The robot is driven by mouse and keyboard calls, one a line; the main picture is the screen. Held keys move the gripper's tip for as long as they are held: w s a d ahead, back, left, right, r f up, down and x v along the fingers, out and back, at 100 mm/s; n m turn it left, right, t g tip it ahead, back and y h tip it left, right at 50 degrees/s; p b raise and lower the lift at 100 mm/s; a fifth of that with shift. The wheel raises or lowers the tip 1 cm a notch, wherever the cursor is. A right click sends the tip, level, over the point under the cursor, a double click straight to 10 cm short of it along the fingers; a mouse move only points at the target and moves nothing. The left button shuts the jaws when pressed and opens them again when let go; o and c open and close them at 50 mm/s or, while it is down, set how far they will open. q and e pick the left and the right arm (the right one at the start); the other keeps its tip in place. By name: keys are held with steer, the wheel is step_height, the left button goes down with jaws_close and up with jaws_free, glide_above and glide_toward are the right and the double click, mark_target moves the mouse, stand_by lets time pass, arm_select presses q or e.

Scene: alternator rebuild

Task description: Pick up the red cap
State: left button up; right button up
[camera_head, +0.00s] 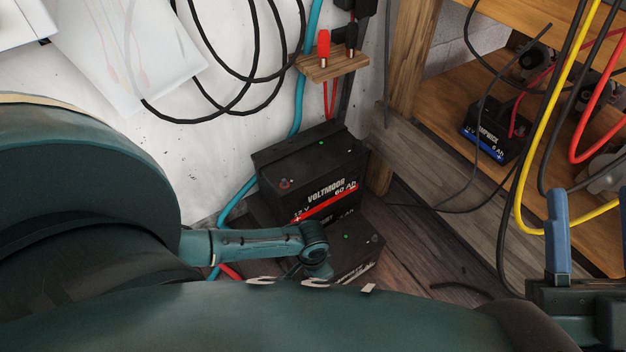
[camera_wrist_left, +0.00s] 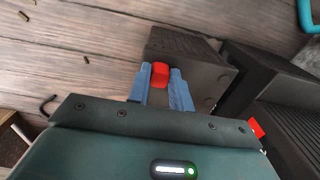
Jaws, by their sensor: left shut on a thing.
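The red cap (camera_wrist_left: 160,74) shows in the left wrist view between the blue fingertips of my left gripper (camera_wrist_left: 162,82), which is shut on it. Behind the cap is the dark case of a battery (camera_wrist_left: 185,47); I cannot tell whether the cap touches it. In the head view my own arm hides the left gripper and the cap. My right gripper (camera_head: 590,235) is at the right edge of the head view, its blue fingers apart and nothing seen between them.
A black Voltmoor battery (camera_head: 315,175) stands against the wall, with a lower battery (camera_head: 358,250) in front. A small wooden wall shelf (camera_head: 333,66) holds red and black clamps. Yellow, red and black cables hang before the wooden shelving (camera_head: 440,150) at right. Some floor (camera_head: 425,235) is clear.

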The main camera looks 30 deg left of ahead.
arm_select(q)
steer(key=shift+r+p, duration=0.3)
steer(key=shift+r, duration=0.05)
step_height(320, 180, up, 9)
steer(key=p, duration=0.6)
steer(key=shift+r, duration=0.15)
arm_select(e)
steer(key=f+m+h, duration=0.1)
steer(key=f+m+g+h, duration=0.1)
steer(key=f+h, duration=0.1)
steer(key=s+f+m+g+h, duration=0.1)
steer(key=f+m+h, duration=0.1)
steer(key=shift+a+f, duration=0.1)
steer(key=shift+f, duration=0.05)
